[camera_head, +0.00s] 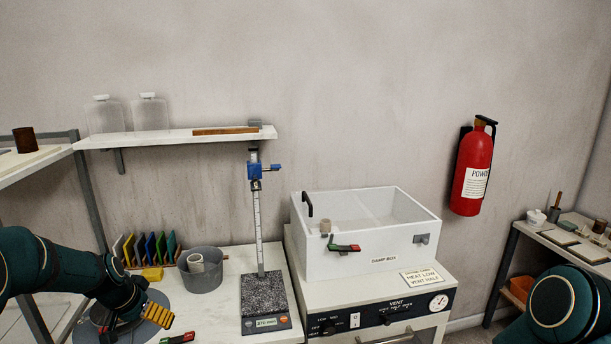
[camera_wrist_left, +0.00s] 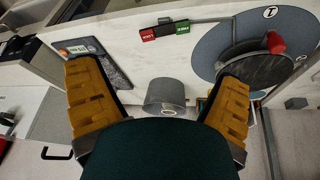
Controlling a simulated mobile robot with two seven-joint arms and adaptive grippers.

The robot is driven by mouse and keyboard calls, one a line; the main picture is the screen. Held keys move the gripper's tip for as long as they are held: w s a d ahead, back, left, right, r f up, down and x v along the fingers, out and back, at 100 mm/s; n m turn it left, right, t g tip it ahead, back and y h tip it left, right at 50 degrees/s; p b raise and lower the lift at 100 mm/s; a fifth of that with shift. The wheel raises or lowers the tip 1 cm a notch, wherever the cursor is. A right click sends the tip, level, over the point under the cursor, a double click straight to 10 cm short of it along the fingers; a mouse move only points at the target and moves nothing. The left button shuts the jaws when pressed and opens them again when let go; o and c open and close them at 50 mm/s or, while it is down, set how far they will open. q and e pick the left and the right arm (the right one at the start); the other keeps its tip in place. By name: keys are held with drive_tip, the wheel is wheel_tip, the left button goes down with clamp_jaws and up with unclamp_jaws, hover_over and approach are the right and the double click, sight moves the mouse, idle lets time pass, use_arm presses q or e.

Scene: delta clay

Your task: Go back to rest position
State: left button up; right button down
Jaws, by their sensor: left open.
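My left gripper (camera_head: 157,316) hangs over the left end of the white worktop, low in the head view, in front of a grey round disc (camera_head: 104,313). In the left wrist view its two yellow-padded fingers (camera_wrist_left: 158,75) stand wide apart with nothing between them. A grey bucket (camera_wrist_left: 165,94) shows beyond the fingers there, apart from them. My right arm shows only as a dark green link at the lower right of the head view; its gripper is out of sight.
The grey bucket (camera_head: 202,270) holds a pale cup. A granite-based stand (camera_head: 265,300) rises beside it. A white open box (camera_head: 368,259) sits on a control cabinet (camera_head: 380,305). A rack of coloured tiles (camera_head: 146,248) stands behind the arm. A shelf (camera_head: 180,137) is above.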

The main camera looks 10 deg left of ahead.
use_arm(q)
drive_tip(key=w+d+f+g, duration=0.1)
drive_tip(key=w+d+f, duration=0.1)
drive_tip(key=d+f, duration=0.75)
drive_tip(key=s+d+f+h, duration=0.1)
drive_tip(key=s+d+f, duration=0.3)
drive_tip(key=s+d, duration=0.2)
drive_tip(key=s+d+f+n+g+h+b, duration=0.1)
drive_tip(key=s+d+f, duration=0.4)
drive_tip(key=d, duration=0.4)
drive_tip(key=s+d+f+n+h, duration=0.1)
drive_tip(key=s+d+f, duration=0.4)
drive_tip(key=s+d, duration=0.3)
drive_tip(key=shift+d+b, duration=0.15)
drive_tip(key=shift+b, duration=0.2)
use_arm(e)
drive_tip(key=shift+w+a+f, duration=0.1)
drive_tip(key=shift+w+f, duration=0.15)
drive_tip(key=shift+f, duration=0.35)
drive_tip(key=shift+w+f, duration=0.25)
drive_tip(key=shift+f, duration=0.35)
use_arm(q)
drive_tip(key=shift+n, duration=0.3)
